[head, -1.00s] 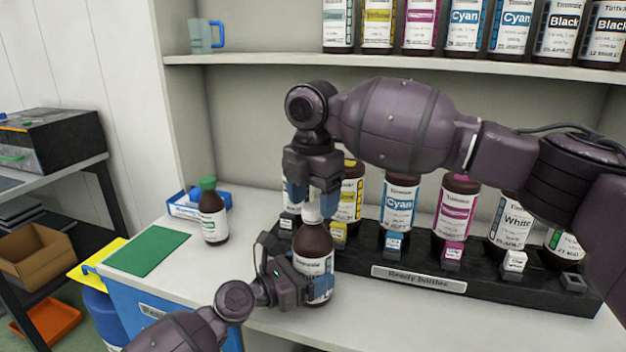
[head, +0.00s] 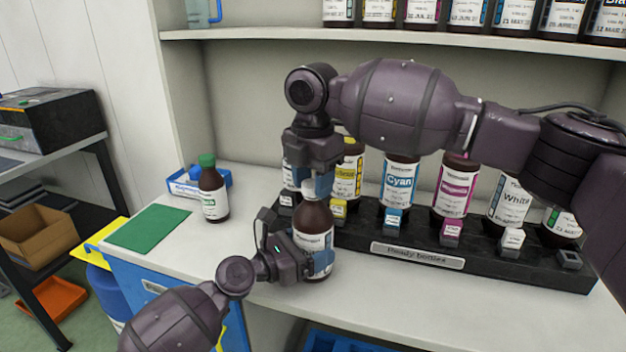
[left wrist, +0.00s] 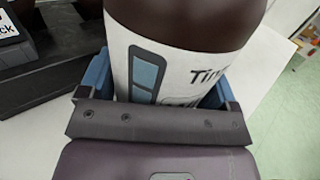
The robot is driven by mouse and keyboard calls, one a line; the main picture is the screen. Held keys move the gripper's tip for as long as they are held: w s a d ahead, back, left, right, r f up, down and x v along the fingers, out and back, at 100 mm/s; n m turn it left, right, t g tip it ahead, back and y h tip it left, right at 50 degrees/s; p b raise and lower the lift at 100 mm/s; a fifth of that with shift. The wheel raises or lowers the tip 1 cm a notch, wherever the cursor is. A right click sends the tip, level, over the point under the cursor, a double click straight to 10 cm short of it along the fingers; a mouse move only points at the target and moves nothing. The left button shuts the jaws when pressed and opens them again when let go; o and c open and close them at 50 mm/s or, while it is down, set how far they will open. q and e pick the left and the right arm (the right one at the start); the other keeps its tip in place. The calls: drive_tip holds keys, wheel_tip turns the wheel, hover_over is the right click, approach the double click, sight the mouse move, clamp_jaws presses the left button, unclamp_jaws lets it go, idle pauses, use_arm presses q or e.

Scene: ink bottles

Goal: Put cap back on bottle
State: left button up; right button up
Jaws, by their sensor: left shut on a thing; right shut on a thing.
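The brown bottle (head: 314,222) with a white label stands upright near the counter's front edge. My left gripper (head: 305,256) is shut around its body from the front left. In the left wrist view, the bottle (left wrist: 182,62) sits between the two blue fingers, its label facing the camera. My right gripper (head: 311,184) points straight down above the bottle's neck, shut on a white cap (head: 309,188). The cap is in line with the bottle top. The fingers partly hide it, and I cannot tell whether it is seated on the neck.
A black rack (head: 480,262) of several labelled bottles stands close behind and to the right. A green-capped bottle (head: 213,190), a blue tray (head: 185,188) and a green mat (head: 147,227) are to the left. More bottles stand on the upper shelf (head: 400,40). The right arm crosses above the rack.

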drive_tip(key=m, duration=0.9)
drive_tip(key=shift+f, duration=0.1)
drive_tip(key=m, duration=0.8)
drive_tip(key=shift+m, duration=0.3)
drive_tip(key=o, duration=1.1)
wheel_tip(320, 180, up, 12)
